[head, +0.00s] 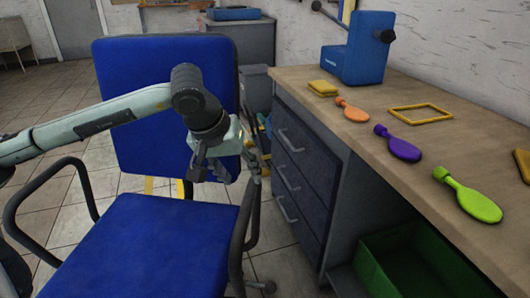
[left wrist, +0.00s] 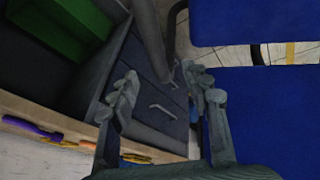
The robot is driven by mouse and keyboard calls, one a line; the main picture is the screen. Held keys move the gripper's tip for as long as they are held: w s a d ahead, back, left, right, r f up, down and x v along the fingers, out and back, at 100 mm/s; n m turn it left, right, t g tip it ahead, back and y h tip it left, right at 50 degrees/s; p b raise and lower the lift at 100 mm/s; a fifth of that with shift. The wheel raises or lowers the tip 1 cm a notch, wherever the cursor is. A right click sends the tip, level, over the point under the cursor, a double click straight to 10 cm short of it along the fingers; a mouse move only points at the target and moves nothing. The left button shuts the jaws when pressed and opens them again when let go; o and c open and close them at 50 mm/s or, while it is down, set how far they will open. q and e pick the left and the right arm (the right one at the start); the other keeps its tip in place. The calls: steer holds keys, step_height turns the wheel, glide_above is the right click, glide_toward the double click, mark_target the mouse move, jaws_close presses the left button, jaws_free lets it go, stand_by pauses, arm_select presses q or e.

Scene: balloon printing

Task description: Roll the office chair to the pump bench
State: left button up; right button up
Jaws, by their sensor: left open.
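The office chair (head: 150,245) has a blue seat, a blue backrest and dark looped armrests. It stands at the left of the bench with its seat toward me. Its blue padding also shows at the right of the left wrist view (left wrist: 270,110). My left gripper (head: 228,166) is open above the right side of the seat, close to the right armrest (head: 247,218). In the left wrist view, a dark armrest bar (left wrist: 150,38) lies beyond my parted fingers; I cannot tell whether they touch it. The bench (head: 440,150) has a wooden top. My right gripper is not in view.
A blue pump (head: 357,52) stands at the back of the bench. Orange (head: 352,112), purple (head: 398,145) and green (head: 470,198) paddle-shaped items and a yellow frame (head: 420,113) lie on top. Grey drawers (head: 295,175) and a green crate (head: 375,270) are below. Tiled floor is open at left.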

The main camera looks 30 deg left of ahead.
mark_target(250, 187)
arm_select(q)
steer(key=shift+w, duration=0.4)
steer(key=shift+s+r, duration=0.1)
steer(key=shift+s, duration=0.1)
steer(key=shift+x, duration=4)
steer(key=shift+d+r, duration=0.1)
jaws_close()
